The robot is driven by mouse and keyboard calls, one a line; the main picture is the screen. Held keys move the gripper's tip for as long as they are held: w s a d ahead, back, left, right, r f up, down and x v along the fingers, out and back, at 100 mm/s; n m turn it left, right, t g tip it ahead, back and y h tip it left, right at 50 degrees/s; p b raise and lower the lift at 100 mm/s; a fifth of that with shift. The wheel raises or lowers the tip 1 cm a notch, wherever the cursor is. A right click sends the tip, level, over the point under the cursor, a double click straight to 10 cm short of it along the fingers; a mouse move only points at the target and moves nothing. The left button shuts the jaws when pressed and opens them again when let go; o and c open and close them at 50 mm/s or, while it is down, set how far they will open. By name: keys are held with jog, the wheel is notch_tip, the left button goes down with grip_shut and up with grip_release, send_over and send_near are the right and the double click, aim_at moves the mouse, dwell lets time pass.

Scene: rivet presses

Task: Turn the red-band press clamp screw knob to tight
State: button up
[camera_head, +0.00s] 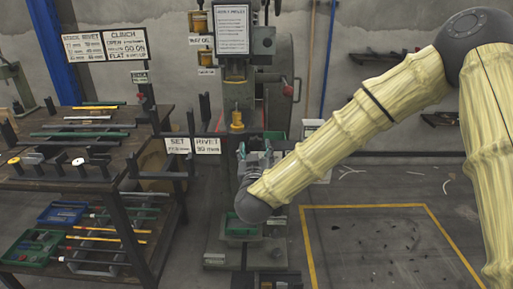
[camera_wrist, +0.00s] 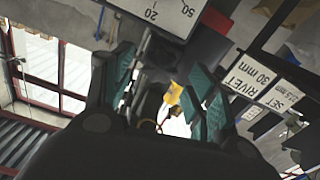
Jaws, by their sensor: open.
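A press (camera_head: 236,75) stands upright against the wall in the middle of the head view. A yellow, knob-like part (camera_head: 237,119) sits on its column, above my gripper. A red piece (camera_head: 288,90) shows at the press's right side; I cannot tell if it is the red band. My gripper (camera_head: 256,152) is in front of the press, partly hidden by my wrist. In the wrist view my gripper (camera_wrist: 163,92) is open, with teal pads apart. A small yellow part (camera_wrist: 173,93) shows between the fingers, apparently beyond them. I cannot surely identify the clamp screw knob.
A dark shelf rack (camera_head: 75,150) with rods and tools stands at left. A "SET / RIVET 30 mm" sign (camera_head: 193,146) stands close left of my gripper and shows in the wrist view (camera_wrist: 262,90). A green tray (camera_head: 240,228) is below.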

aim_at(256, 145)
jog(key=shift+w, duration=1.7)
jog(key=c, duration=1)
jog(key=shift+d, duration=0.15)
jog(key=shift+c, duration=0.2)
